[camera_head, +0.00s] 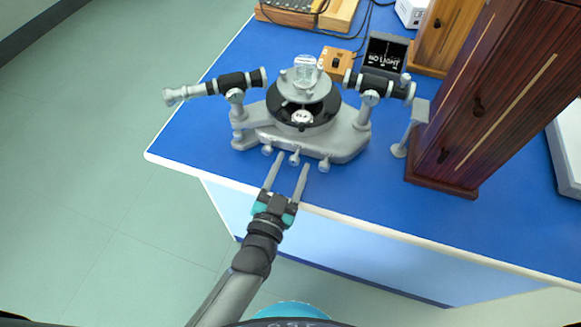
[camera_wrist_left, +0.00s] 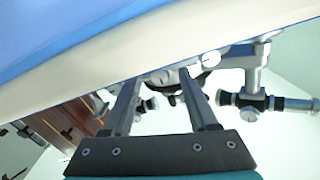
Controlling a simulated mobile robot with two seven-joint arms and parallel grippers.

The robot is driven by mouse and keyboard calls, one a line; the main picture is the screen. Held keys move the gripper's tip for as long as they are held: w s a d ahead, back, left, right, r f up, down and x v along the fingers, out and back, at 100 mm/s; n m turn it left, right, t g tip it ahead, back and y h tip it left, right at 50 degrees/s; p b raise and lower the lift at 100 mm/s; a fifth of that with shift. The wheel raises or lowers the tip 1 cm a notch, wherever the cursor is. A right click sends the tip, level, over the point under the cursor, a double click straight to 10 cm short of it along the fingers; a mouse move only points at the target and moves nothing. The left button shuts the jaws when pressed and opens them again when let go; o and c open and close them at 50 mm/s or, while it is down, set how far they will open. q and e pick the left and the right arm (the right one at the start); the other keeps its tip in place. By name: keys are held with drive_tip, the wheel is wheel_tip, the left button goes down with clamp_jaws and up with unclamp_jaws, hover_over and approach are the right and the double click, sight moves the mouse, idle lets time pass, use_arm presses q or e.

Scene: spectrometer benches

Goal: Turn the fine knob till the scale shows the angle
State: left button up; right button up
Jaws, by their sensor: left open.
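A grey and black spectrometer (camera_head: 305,125) stands on the blue bench top near its front left corner, with a telescope tube on each side and a glass prism (camera_head: 306,66) on its round table. Several small knobs line its front edge, among them the middle knob (camera_head: 294,158). A round scale window (camera_head: 302,118) is too small to read. My left gripper (camera_head: 286,166) is open in front of the base, its fingers pointing at the knobs and apparently apart from them. In the left wrist view the spectrometer (camera_wrist_left: 240,85) shows upside down beyond the fingers (camera_wrist_left: 160,85). My right gripper is not in view.
A dark wooden cabinet (camera_head: 490,95) stands to the right, with a small grey stand (camera_head: 411,128) beside it. A wooden box (camera_head: 337,62) and a black sign (camera_head: 386,52) are behind. The bench's front edge (camera_head: 330,213) runs under my left gripper.

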use_arm(q)
clamp_jaws()
idle(0.3)
idle(0.5)
drive_tip(key=n+p, duration=0.1)
drive_tip(key=n, duration=0.8)
drive_tip(key=shift+n, duration=0.3)
idle(0.4)
unclamp_jaws()
